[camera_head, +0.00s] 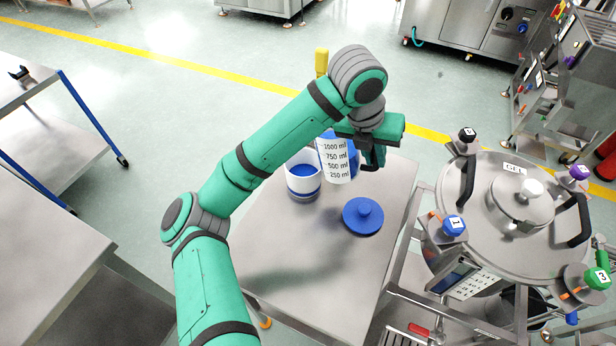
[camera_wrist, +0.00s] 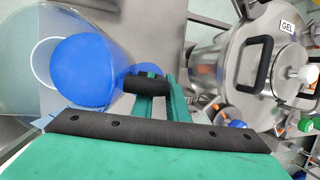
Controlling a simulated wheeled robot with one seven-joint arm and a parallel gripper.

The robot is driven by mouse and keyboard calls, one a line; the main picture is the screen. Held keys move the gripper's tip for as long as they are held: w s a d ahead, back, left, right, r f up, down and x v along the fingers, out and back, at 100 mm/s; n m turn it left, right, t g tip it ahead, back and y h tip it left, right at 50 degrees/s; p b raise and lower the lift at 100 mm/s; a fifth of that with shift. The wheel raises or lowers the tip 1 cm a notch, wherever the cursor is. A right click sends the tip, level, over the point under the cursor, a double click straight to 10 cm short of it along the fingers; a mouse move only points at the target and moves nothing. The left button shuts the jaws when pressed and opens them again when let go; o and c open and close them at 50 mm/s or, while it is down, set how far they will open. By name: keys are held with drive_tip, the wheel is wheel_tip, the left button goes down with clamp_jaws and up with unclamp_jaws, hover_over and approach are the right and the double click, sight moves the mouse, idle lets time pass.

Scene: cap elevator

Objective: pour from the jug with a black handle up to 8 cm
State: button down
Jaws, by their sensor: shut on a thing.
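The clear jug (camera_head: 336,165) has a millilitre scale printed on its side and blue liquid inside. It looks close to upright in the head view, next to a white container (camera_head: 291,184) with blue inside. My gripper (camera_head: 372,158) is shut on the jug's black handle (camera_wrist: 146,84). In the wrist view the jug (camera_wrist: 110,30) fills the upper left, with blue liquid (camera_wrist: 88,70) in it and a white rim, probably the container's, seen beyond. The jug's base is partly hidden, and I cannot tell how high it is above the table.
A blue lid (camera_head: 363,216) with a knob lies on the steel table (camera_head: 285,265), in front of the jug. A large steel tank labelled GEL (camera_head: 490,205) stands at the right. The front of the table is clear.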

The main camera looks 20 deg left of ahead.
drive_tip(key=shift+r, duration=0.35)
drive_tip(key=shift+d+r+h, duration=0.15)
drive_tip(key=shift+r+h, duration=0.1)
drive_tip(key=shift+h, duration=0.15)
drive_tip(key=shift+f, duration=0.1)
idle(0.6)
drive_tip(key=shift+f+n, duration=0.2)
drive_tip(key=shift+n, duration=0.1)
drive_tip(key=shift+h, duration=0.3)
drive_tip(key=shift+w, duration=0.2)
